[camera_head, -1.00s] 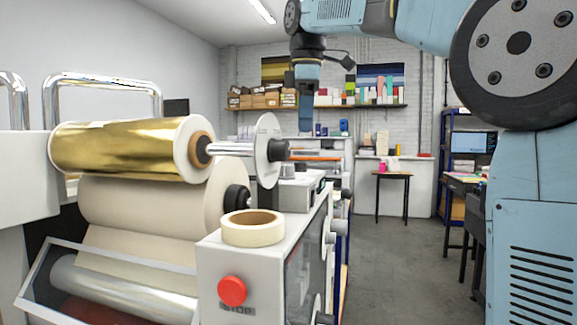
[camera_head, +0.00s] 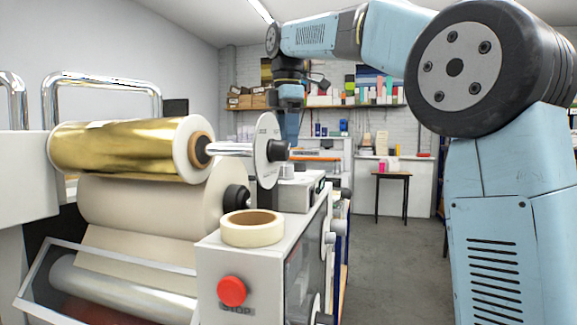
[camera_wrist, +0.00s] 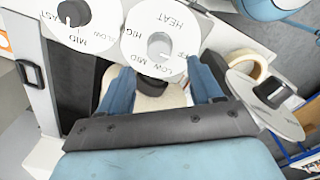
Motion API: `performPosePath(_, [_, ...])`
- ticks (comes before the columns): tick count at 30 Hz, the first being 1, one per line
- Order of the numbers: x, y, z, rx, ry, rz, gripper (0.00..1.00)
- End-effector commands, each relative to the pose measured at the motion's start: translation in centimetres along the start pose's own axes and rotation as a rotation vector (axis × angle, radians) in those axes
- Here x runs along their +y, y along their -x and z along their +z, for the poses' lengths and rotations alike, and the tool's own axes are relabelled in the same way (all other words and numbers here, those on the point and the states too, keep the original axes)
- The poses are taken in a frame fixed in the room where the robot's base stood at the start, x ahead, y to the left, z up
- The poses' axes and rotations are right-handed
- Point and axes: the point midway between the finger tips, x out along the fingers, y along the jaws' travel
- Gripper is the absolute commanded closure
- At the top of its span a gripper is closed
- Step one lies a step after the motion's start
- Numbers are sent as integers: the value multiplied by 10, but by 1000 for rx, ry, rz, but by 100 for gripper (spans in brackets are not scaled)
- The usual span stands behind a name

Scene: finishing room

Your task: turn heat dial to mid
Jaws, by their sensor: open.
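The heat dial (camera_wrist: 147,22) is a white disc marked HEAT, HIGH, MID, LOW and OFF, at the top middle of the wrist view. A small grey knob (camera_wrist: 159,46) is at its centre; I cannot tell which mark it points to. My gripper (camera_wrist: 160,68) is open and empty, its two blue fingers spread just below the dial in the picture. I see no contact with the knob. In the head view my gripper (camera_head: 290,122) hangs behind the machine's roll end disc, partly hidden. The dial's face does not show there.
A second dial (camera_wrist: 92,42) marked FAST, MID and SLOW sits left of the heat dial. The machine carries a gold foil roll (camera_head: 120,148), a white end disc (camera_head: 267,140), a tape roll (camera_head: 252,229) and a red stop button (camera_head: 232,291). Floor (camera_head: 385,260) is clear to the right.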

Motion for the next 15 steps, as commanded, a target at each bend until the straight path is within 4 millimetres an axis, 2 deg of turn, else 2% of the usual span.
performPosePath(6, [-1,-37,0,0,0,-3,35])
performPosePath(15, [0,-68,0,0,0,0,35])
